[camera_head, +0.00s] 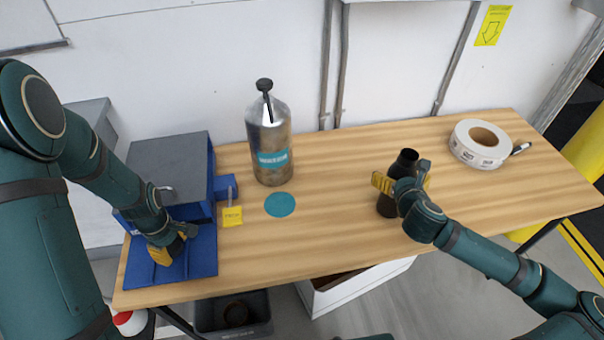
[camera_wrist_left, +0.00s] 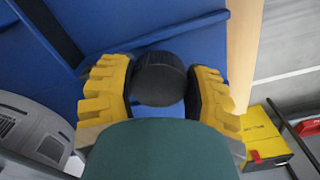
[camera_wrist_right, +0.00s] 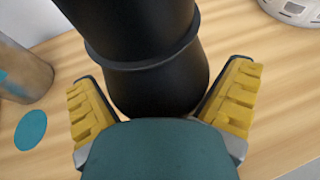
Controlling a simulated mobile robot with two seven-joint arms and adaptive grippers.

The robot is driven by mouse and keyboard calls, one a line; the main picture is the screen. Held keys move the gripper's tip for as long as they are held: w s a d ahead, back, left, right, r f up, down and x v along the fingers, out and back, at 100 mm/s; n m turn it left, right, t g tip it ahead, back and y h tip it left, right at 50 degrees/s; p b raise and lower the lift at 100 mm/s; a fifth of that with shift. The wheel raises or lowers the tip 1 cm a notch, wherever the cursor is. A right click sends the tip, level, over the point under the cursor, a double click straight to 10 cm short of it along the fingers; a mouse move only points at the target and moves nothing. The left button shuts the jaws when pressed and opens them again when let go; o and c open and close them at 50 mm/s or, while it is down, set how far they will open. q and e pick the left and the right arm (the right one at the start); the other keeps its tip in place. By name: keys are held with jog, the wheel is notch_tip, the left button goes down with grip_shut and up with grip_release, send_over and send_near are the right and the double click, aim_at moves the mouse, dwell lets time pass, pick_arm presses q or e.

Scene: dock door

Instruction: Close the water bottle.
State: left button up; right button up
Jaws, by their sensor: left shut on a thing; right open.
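The water bottle (camera_head: 387,206) is black and stands upright on the wooden table, right of the middle, with its narrow neck uncapped. In the right wrist view the bottle (camera_wrist_right: 150,75) rises between the spread yellow fingers of my right gripper (camera_wrist_right: 163,105). My right gripper (camera_head: 403,183) is open around the bottle's body; contact is not clear. My left gripper (camera_head: 167,252) is over the blue box's front panel at the table's left. In the left wrist view, my left gripper (camera_wrist_left: 161,92) is shut on a round black cap (camera_wrist_left: 160,78). The head view hides the cap.
A silver bottle (camera_head: 271,140) with a black top stands behind a teal disc (camera_head: 280,204). A blue box (camera_head: 172,165) with a yellow tag (camera_head: 232,216) is at left. A white tape roll (camera_head: 480,144) and marker (camera_head: 521,148) lie at right. The table's middle front is clear.

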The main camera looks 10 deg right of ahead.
aim_at(410, 150)
jog(key=c, duration=1.2)
pick_arm(q)
jog(key=shift+r, duration=0.1)
pick_arm(e)
jog(key=shift+r, duration=0.15)
